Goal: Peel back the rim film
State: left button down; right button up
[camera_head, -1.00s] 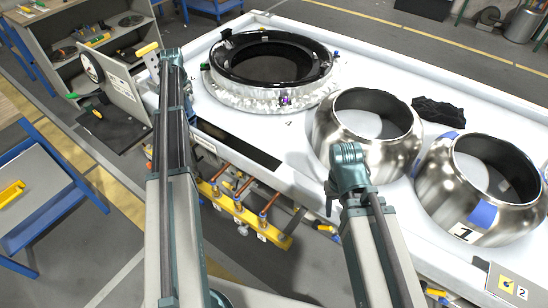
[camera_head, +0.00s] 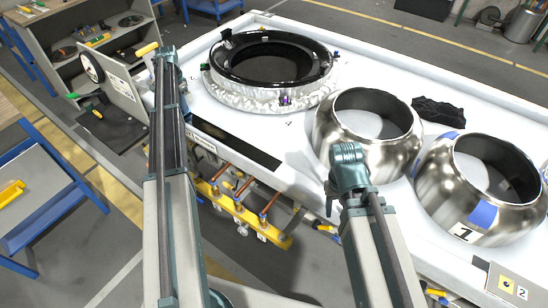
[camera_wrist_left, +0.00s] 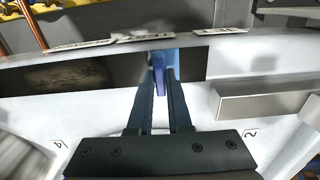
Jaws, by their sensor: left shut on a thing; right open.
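Two polished steel vessels stand on the white bench: a middle one (camera_head: 322,133) and a right one (camera_head: 430,183) marked 1. Blue film patches (camera_head: 482,214) lie on the right vessel. At the back left a black ring (camera_head: 225,66) sits in a crinkled silvery band (camera_head: 262,102). In the left wrist view my left gripper (camera_wrist_left: 160,74) is shut on a narrow blue thing (camera_wrist_left: 159,80); I cannot tell what it is. In the head view my left arm hides most of that gripper. My right gripper (camera_head: 331,203) is open, mostly hidden, left of the middle vessel.
A dark cloth (camera_head: 438,110) lies behind the vessels. A dark strip (camera_head: 238,145) runs along the bench's front edge. Below it is a yellow bar (camera_head: 240,213) with copper-coloured fittings. A shelf unit (camera_head: 75,35) stands at the back left, and a blue-framed cart (camera_head: 45,200) at the left.

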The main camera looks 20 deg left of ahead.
pick_arm(q)
jog(key=shift+w+a, duration=0.25)
jog(key=shift+a, duration=0.45)
jog(key=shift+w+a, duration=0.2)
jog(key=shift+a, duration=0.45)
jog(key=c, duration=0.7)
grip_release()
notch_tip(320, 180, up, 7)
jog(key=p, duration=0.7)
jog(key=shift+d, duration=0.2)
